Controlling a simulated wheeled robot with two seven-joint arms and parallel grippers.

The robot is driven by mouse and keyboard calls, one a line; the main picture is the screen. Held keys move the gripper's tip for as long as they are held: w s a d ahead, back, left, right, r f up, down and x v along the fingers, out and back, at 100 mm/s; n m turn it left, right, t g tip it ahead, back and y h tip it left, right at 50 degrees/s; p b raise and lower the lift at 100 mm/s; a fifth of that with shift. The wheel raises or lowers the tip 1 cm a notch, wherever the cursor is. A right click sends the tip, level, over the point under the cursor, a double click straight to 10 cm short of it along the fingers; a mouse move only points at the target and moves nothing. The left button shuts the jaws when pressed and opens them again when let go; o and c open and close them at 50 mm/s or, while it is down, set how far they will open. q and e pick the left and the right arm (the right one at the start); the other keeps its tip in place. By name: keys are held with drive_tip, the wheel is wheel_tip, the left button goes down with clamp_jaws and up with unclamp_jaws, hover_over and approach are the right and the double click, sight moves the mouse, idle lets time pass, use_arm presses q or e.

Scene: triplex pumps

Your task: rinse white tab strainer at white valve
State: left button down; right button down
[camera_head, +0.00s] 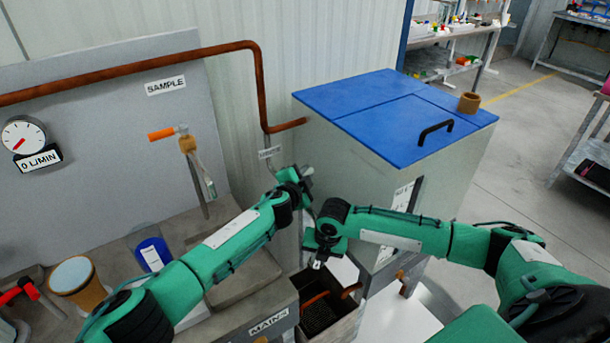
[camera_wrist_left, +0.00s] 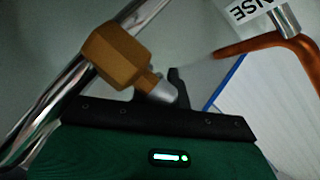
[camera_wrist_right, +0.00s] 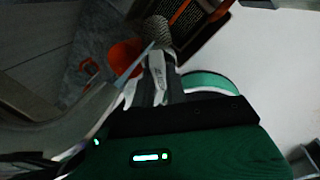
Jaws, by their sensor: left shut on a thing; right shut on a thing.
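My left gripper (camera_head: 303,178) is at the front left of the blue-topped cabinet, by the small hanging tag below the copper pipe. The left wrist view shows a brass block with a silver nozzle (camera_wrist_left: 128,60) at its jaws; what the jaws hold is mostly hidden, and I cannot make out the white valve. My right gripper (camera_head: 318,262) is lower, above the open dark box. In the right wrist view it is shut on a pale tab of the strainer (camera_wrist_right: 155,75), whose grey mesh end (camera_wrist_right: 158,30) extends away from the jaws.
A blue-topped cabinet (camera_head: 395,110) stands behind the grippers. The open dark box (camera_head: 348,325) holding an orange-brown pipe is below. A blue cup (camera_head: 152,252), a tan cup (camera_head: 78,280) and a sample tap (camera_head: 188,145) are at left. A gauge (camera_head: 23,138) is on the panel.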

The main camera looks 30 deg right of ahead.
use_arm(q)
drive_tip(key=shift+s+d+m+g+h, duration=0.1)
drive_tip(key=shift+s+m+g+h, duration=0.25)
drive_tip(key=shift+m+g+h, duration=0.5)
drive_tip(key=shift+s+d+m+g+h, duration=0.1)
drive_tip(key=shift+s+m+g+h, duration=0.3)
drive_tip(key=shift+m+g, duration=0.7)
drive_tip(key=shift+w, duration=0.1)
drive_tip(key=c, duration=1.3)
unclamp_jaws()
drive_tip(key=shift+c, duration=0.2)
drive_tip(key=shift+a, duration=0.15)
drive_tip(key=v, duration=1.2)
